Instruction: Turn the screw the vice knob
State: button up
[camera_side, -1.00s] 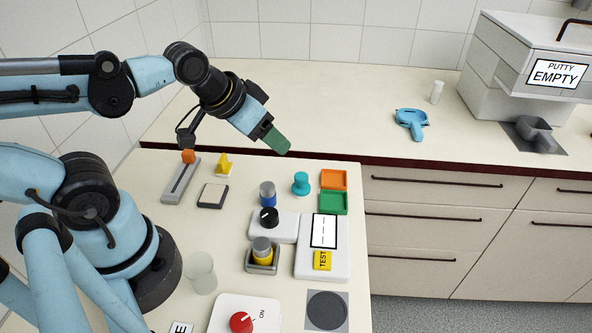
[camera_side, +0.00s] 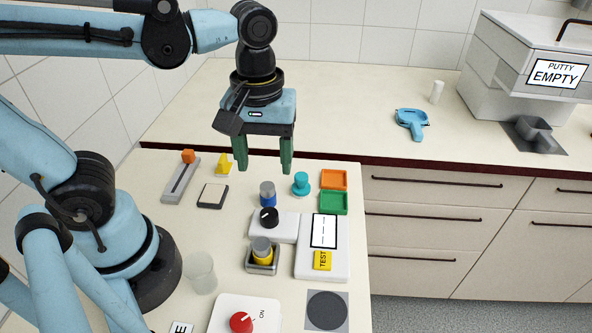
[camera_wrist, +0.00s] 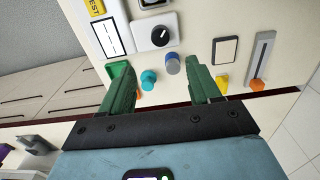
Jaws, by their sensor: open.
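No part is plainly labelled as a vice, and I cannot tell which knob is the vice knob. A black knob (camera_side: 268,216) with a white mark sits on a white box; it also shows in the wrist view (camera_wrist: 160,36). Behind it stands a grey-topped blue cylinder (camera_side: 267,194), with a teal knob (camera_side: 301,183) to its right. A grey-and-yellow cylinder (camera_side: 262,252) sits in a grey metal holder (camera_side: 262,268). My gripper (camera_side: 264,170) points down above the counter, green fingers apart, nothing between them. In the wrist view, the blue cylinder (camera_wrist: 172,65) and teal knob (camera_wrist: 149,80) appear between the fingers.
Orange (camera_side: 334,179) and green (camera_side: 334,202) trays lie at the right. A slider (camera_side: 180,182) and yellow piece (camera_side: 224,165) stand at the left. A red knob (camera_side: 241,321) and a clear cup (camera_side: 201,272) are nearer. The back counter holds a blue tool (camera_side: 411,122).

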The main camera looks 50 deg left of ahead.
aim_at(269, 213)
jog(key=shift+f, duration=6)
jog(key=c, duration=1)
jog(key=shift+c, duration=0.2)
